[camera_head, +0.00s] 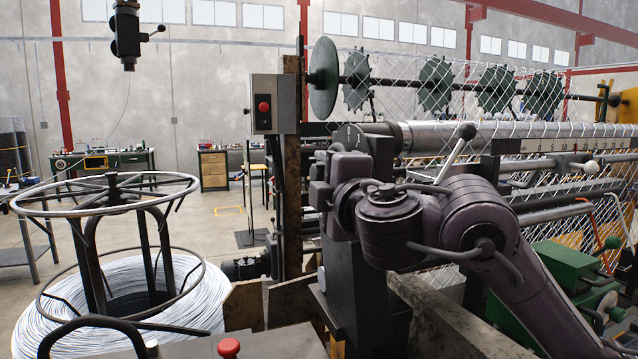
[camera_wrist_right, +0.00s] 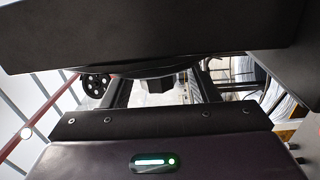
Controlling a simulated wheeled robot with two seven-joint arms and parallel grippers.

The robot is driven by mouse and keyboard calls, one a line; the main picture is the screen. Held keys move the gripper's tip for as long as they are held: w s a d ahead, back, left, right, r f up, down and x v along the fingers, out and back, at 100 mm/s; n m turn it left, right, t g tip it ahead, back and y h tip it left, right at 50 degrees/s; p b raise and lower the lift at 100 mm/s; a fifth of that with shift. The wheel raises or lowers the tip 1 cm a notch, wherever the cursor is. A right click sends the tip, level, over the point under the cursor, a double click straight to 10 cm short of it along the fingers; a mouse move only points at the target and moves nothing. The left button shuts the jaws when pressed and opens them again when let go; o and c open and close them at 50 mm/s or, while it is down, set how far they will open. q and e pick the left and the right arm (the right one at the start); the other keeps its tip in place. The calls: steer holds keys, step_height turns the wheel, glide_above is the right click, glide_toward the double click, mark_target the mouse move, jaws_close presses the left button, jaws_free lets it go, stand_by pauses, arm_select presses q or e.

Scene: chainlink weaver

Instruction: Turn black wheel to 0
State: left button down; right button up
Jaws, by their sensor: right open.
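A dark wheel or dial (camera_head: 350,134) with pale markings, one of which looks like a 0, shows at the left end of the machine's long grey roller. My right arm partly covers it, and I cannot read its setting. My right gripper (camera_head: 322,182) is open at the end of the purple arm, just below and left of the wheel. In the right wrist view the two dark fingers (camera_wrist_right: 163,92) stand apart, with a large dark body (camera_wrist_right: 150,35) close in front of them. I cannot tell whether they touch it. My left gripper is not in view.
A grey control box (camera_head: 273,104) with a red button hangs on a rusty post (camera_head: 291,200) left of the gripper. A large wire coil (camera_head: 185,300) stands at lower left. Wire mesh (camera_head: 420,110) fills the back.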

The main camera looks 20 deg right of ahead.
steer(key=shift+w+a+r, duration=0.1)
steer(key=shift+w+r, duration=0.1)
steer(key=shift+w, duration=0.6)
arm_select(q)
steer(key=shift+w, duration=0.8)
arm_select(e)
steer(key=shift+w, duration=0.15)
